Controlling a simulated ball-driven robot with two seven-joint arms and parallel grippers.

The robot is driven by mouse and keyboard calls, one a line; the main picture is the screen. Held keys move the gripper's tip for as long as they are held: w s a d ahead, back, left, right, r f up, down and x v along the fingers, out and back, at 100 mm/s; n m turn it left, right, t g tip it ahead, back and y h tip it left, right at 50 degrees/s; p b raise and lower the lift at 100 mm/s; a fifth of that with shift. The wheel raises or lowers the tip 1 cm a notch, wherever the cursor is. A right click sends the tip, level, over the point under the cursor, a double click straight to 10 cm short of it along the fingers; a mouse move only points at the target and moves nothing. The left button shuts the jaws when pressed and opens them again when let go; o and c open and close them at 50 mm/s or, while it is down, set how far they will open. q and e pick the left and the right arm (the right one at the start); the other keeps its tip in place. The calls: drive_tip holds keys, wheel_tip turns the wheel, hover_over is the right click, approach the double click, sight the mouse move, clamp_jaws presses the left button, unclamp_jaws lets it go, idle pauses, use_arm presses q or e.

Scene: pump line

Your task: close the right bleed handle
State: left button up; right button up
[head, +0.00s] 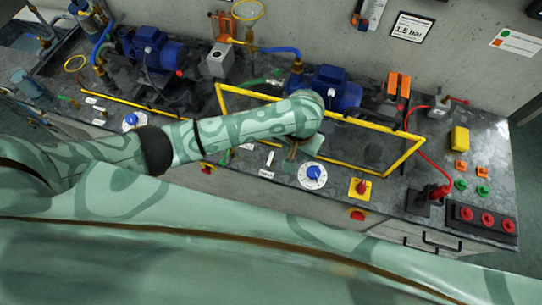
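My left arm reaches in from the left of the head view. Its gripper (292,153) is small and partly hidden under my own wrist, over the worktop in front of the right pump; I cannot tell whether it is open or shut or touches anything. I cannot make out the right bleed handle for certain; my forearm and wrist cover part of that area. A short pale bar (270,158) shows just left of the gripper, with a white label (266,174) in front of it. The right blue pump motor (338,88) stands behind. My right gripper is not in view.
A yellow guard frame (370,123) surrounds the area in front of the right pump. A blue dial (313,175) and a red knob on a yellow plate (360,188) sit near the front edge. A red cable (428,167) and red buttons (487,219) are farther right.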

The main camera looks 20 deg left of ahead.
sight(271, 158)
use_arm(q)
drive_tip(key=w+a+n+y, duration=0.2)
drive_tip(key=w+a, duration=0.1)
drive_tip(key=a, duration=0.1)
drive_tip(key=shift+g, duration=0.4)
drive_tip(key=a+f+b, duration=0.1)
drive_tip(key=f+b, duration=0.1)
drive_tip(key=f, duration=0.3)
drive_tip(key=a+f+b, duration=0.1)
drive_tip(key=f+b, duration=0.2)
drive_tip(key=f, duration=0.2)
drive_tip(key=a+f+b, duration=0.1)
drive_tip(key=f+b, duration=0.2)
drive_tip(key=f, duration=0.3)
drive_tip(key=shift+w+a, duration=0.15)
drive_tip(key=shift+r, duration=0.1)
clamp_jaws()
